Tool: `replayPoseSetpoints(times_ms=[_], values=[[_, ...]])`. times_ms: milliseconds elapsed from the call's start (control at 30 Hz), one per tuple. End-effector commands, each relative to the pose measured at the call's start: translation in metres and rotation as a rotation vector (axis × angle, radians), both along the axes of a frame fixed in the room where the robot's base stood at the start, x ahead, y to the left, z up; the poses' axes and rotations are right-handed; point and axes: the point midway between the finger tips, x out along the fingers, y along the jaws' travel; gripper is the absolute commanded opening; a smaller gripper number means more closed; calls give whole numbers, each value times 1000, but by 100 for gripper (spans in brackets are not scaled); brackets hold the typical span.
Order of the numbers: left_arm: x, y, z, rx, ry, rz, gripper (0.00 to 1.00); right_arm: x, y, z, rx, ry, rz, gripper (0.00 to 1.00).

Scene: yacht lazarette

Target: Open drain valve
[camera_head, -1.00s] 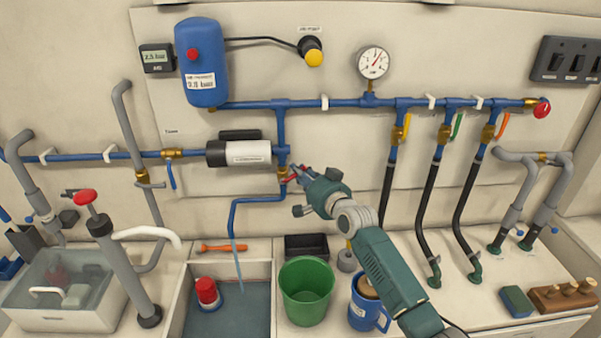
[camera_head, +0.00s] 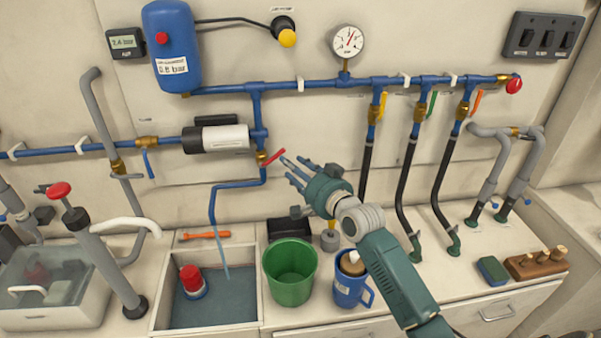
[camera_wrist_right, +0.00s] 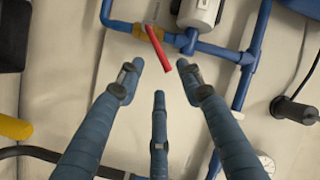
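The drain valve is a small brass body (camera_head: 262,158) on the blue pipe below the black-and-white cylinder, with a red lever (camera_head: 275,156) slanting up to the right. In the right wrist view the red lever (camera_wrist_right: 157,48) has its free end near the gap between my spread fingertips. My right gripper (camera_head: 290,170) is open and empty, just right of the lever; it also shows open in the wrist view (camera_wrist_right: 160,74). A thin pale-blue stream (camera_head: 222,257) runs from the outlet pipe (camera_head: 213,205) into the basin (camera_head: 240,308). My left gripper is not in view.
A red-capped object (camera_head: 191,279) is in the basin.

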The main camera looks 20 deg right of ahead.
Motion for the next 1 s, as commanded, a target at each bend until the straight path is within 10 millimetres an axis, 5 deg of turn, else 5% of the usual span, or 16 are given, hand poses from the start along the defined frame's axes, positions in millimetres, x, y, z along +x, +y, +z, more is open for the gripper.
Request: replayPoseSetpoints(times_ms=[300, 1000], values=[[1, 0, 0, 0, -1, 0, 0, -33, -5, 4, -1, 0, 0, 37], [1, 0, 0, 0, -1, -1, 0, -34, -5, 4, -1, -2, 0, 37]])
